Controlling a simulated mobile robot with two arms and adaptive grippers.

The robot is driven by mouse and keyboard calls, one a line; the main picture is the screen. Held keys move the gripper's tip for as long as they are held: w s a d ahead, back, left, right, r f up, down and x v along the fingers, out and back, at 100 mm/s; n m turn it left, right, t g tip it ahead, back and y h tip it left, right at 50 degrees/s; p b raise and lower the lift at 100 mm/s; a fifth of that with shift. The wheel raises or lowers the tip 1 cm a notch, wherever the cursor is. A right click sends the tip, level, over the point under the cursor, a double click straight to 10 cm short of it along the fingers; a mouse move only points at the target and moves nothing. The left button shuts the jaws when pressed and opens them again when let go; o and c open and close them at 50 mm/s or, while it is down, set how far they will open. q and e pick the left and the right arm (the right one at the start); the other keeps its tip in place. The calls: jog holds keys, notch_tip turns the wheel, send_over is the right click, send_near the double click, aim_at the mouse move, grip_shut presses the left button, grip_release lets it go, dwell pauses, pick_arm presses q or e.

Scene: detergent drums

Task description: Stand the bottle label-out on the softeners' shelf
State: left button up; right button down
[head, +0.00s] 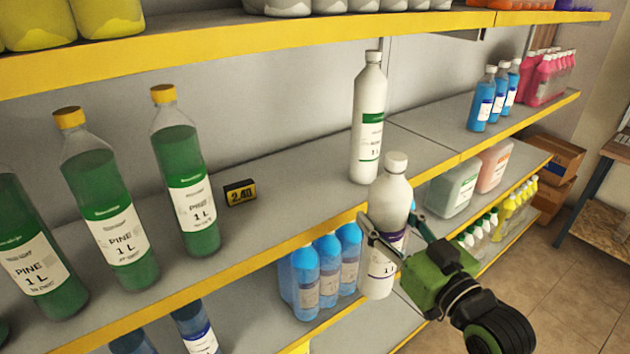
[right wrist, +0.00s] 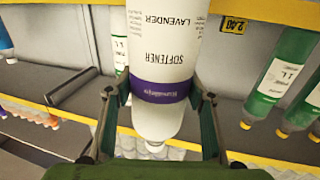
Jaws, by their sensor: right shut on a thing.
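My right gripper (head: 392,232) is shut on a white bottle (head: 391,195) with a white cap. It holds the bottle roughly upright in front of the yellow front edge of the middle shelf (head: 285,195). In the right wrist view the held bottle (right wrist: 163,60) appears upside down between the fingers; its label reads "SOFTENER LAVENDER" above a purple band and faces my wrist. Another white bottle (head: 368,120), with a green-banded label facing out, stands on the middle shelf just behind the held one. My left gripper is not in view.
Green pine bottles (head: 190,190) with yellow caps stand left on the middle shelf. A black and yellow price tag (head: 240,192) lies between them and the white bottle, with bare shelf around it. Blue bottles (head: 483,100) stand further right.

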jog(key=r+y+p, duration=0.1)
jog(key=r+p, duration=0.1)
jog(key=r, duration=0.3)
jog(key=w+a+r+n+g+y+p, duration=0.1)
jog(key=r+p, duration=0.1)
jog(key=r, duration=0.3)
jog(key=a+r+n+y+p, duration=0.1)
jog(key=r+p, duration=0.2)
jog(key=r, duration=0.2)
jog(key=shift+w+a+g, duration=0.1)
jog(key=shift+w+g, duration=0.2)
jog(key=shift+w+a+r, duration=0.15)
jog(key=shift+w, duration=0.05)
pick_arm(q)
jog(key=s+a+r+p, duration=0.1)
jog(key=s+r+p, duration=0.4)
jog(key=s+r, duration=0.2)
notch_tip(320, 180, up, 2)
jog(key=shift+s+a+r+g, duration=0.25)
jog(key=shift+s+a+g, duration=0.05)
pick_arm(e)
jog(key=f+x, duration=0.2)
jog(key=x, duration=0.6)
jog(key=f+x, duration=0.1)
jog(key=x, duration=0.8)
jog(key=shift+a+f, duration=0.25)
jog(key=shift+f, duration=0.15)
jog(key=shift+w, duration=0.1)
